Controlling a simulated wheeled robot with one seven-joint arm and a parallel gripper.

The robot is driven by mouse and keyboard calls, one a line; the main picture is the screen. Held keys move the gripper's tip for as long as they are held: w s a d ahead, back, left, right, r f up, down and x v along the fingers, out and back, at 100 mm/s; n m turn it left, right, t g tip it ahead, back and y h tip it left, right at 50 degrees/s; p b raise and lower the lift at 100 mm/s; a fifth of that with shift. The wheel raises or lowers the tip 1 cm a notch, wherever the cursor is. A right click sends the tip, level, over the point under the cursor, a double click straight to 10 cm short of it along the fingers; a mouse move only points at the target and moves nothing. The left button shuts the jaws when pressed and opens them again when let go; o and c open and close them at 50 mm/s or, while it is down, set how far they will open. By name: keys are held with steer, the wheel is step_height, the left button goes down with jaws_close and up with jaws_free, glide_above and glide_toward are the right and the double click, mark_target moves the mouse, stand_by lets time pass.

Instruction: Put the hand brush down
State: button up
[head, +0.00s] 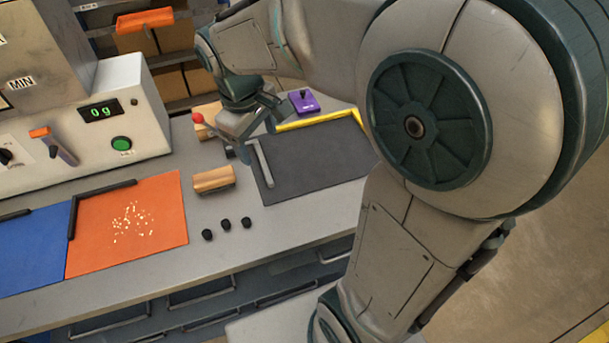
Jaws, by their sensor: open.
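A tan wooden block-shaped piece (213,180), which looks like the hand brush, lies on the grey bench between the orange mat (165,245) and the dark mat (325,165). Its bristles cannot be made out clearly. My gripper (242,142) is low over the bench, behind and a little right of this piece, near the dark mat's left back corner. It is open, and a gap shows between it and the piece. My wrist hides part of the bench behind it.
Small pale crumbs (132,222) lie on the orange mat. Several black knobs (227,224) stand in front of the brush. A red ball (198,118) and another wooden piece (208,112) are beside my gripper.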

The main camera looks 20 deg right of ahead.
steer(key=s+d+m+t, duration=0.1)
steer(key=s+d+m, duration=0.1)
steer(key=s, duration=0.4)
steer(key=s+d+m+t+y, duration=0.1)
steer(key=s+d+m, duration=0.2)
steer(key=s+m, duration=0.2)
steer(key=shift+s+f, duration=0.35)
steer(key=shift+s, duration=0.15)
steer(key=shift+a, duration=0.1)
